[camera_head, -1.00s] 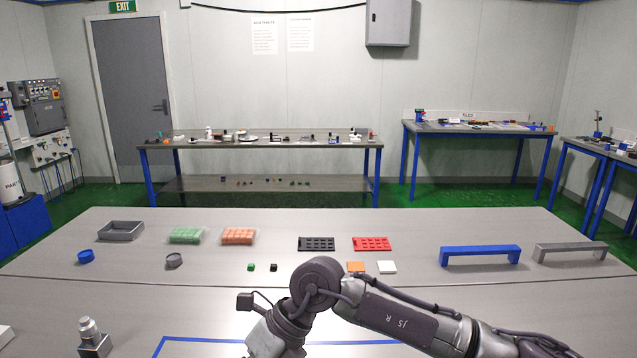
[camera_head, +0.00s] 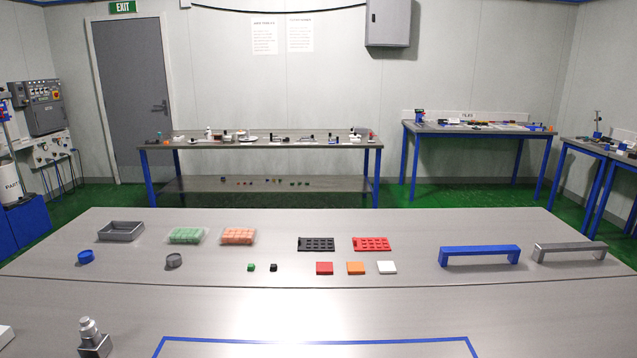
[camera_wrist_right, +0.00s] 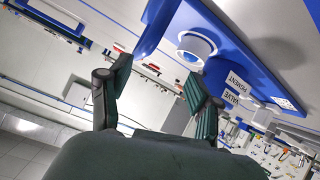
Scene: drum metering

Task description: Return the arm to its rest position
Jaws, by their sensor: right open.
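My right gripper (camera_wrist_right: 157,95) shows in the right wrist view. Its two dark ribbed fingers stand well apart with nothing between them. Beyond the fingers are a blue fixture (camera_wrist_right: 215,35) with a white round part (camera_wrist_right: 197,43) and labels reading "VALVE" and "PIGMENT". No arm of mine shows in the head view, and my left gripper is in neither view.
The near table holds a grey tray (camera_head: 121,231), green blocks (camera_head: 187,235), orange blocks (camera_head: 238,236), black (camera_head: 316,244) and red (camera_head: 371,244) racks, coloured squares (camera_head: 355,268), and blue (camera_head: 480,254) and grey (camera_head: 569,251) bridges. Inside the blue outline (camera_head: 318,340), the visible tabletop is bare.

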